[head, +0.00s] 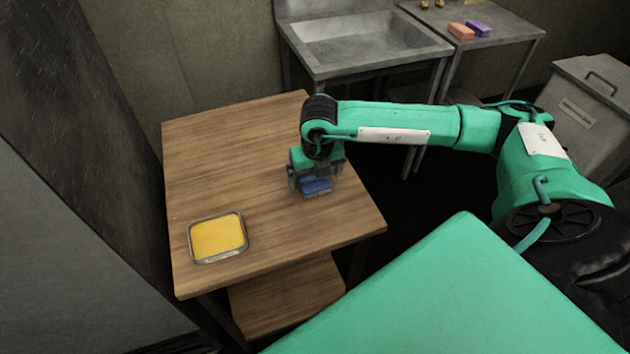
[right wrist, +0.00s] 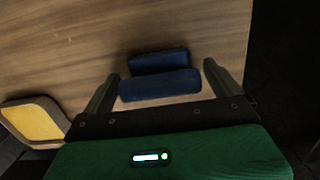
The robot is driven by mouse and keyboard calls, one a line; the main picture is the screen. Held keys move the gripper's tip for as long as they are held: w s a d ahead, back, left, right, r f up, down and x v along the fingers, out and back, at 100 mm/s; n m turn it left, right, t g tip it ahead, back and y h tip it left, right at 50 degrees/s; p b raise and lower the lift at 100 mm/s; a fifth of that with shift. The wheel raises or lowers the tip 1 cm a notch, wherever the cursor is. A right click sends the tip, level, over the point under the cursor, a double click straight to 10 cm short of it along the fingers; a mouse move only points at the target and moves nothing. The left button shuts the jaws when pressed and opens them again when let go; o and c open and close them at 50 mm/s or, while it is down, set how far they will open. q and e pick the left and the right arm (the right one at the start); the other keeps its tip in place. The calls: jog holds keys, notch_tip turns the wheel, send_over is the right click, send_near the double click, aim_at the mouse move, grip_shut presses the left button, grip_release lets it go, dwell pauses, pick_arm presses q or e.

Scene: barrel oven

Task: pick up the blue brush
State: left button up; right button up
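The blue brush (head: 317,186) lies on the wooden table (head: 230,150), near its right edge in the head view. In the right wrist view the brush (right wrist: 160,84) shows as two dark blue parts, between and slightly beyond the fingertips. My right gripper (head: 316,184) is over the brush, pointing down. In the right wrist view its fingers (right wrist: 160,78) are spread wide, one on each side of the brush, with gaps between them and it. My left gripper is not in view.
A square tray with a yellow surface (head: 218,237) lies at the table's front left. It also shows in the right wrist view (right wrist: 34,122). A metal sink (head: 365,42) stands behind. An orange block (head: 461,31) and a purple block (head: 478,28) lie on its side counter.

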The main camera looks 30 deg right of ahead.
jog(key=c, duration=0.8)
jog(key=shift+c, duration=0.2)
jog(key=shift+r, duration=0.1)
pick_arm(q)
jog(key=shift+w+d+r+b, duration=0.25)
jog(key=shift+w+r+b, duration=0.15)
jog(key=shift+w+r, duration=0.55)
pick_arm(e)
notch_tip(320, 180, up, 20)
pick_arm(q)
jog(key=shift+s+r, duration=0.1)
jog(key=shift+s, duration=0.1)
pick_arm(e)
jog(key=o, duration=0.4)
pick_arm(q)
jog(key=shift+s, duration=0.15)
pick_arm(e)
jog(key=shift+c, duration=1.3)
